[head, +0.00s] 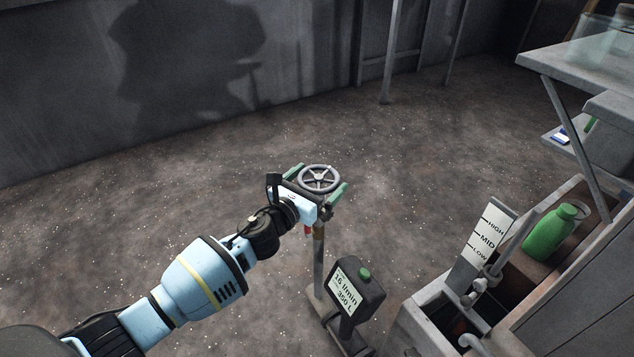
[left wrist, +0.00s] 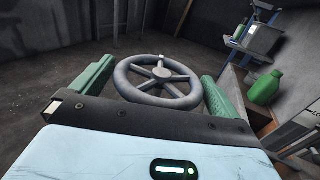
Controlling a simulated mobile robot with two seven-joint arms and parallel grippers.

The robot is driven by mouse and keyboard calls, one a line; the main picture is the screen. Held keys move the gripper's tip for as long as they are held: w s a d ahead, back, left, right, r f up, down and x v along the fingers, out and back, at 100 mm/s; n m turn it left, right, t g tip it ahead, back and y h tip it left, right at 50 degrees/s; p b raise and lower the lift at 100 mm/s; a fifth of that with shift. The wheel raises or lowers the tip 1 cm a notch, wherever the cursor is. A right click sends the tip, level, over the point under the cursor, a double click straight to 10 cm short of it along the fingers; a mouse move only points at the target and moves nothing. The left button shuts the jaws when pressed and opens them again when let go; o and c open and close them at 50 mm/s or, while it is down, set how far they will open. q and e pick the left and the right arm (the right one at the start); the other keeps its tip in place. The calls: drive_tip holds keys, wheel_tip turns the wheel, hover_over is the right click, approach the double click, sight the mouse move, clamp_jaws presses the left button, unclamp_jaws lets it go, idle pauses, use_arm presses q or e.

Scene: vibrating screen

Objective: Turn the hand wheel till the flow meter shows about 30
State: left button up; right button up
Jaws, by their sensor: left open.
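The grey hand wheel (head: 319,179) sits on top of a thin upright post in the middle of the head view. In the left wrist view the wheel (left wrist: 159,80) lies between the two green fingers. My left gripper (head: 322,184) is open, with one finger on each side of the wheel; I cannot tell whether they touch the rim. The flow meter (head: 356,296) stands in front of the post, a dark box with a green knob. Its screen reads 16 l/min, with 350 L below. My right gripper is not in view.
At the right, a grey trough (head: 424,326) has a level board (head: 484,243) marked HIGH, MID and LOW. A green bottle (head: 549,236) stands beyond it. A metal frame with a table top (head: 590,62) rises at the far right. The floor behind the wheel is clear.

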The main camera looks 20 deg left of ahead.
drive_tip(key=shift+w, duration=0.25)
use_arm(q)
drive_tip(key=c, duration=0.8)
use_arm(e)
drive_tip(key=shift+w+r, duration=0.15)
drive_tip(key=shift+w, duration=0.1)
use_arm(q)
drive_tip(key=shift+d+y, duration=0.1)
drive_tip(key=shift+y, duration=0.2)
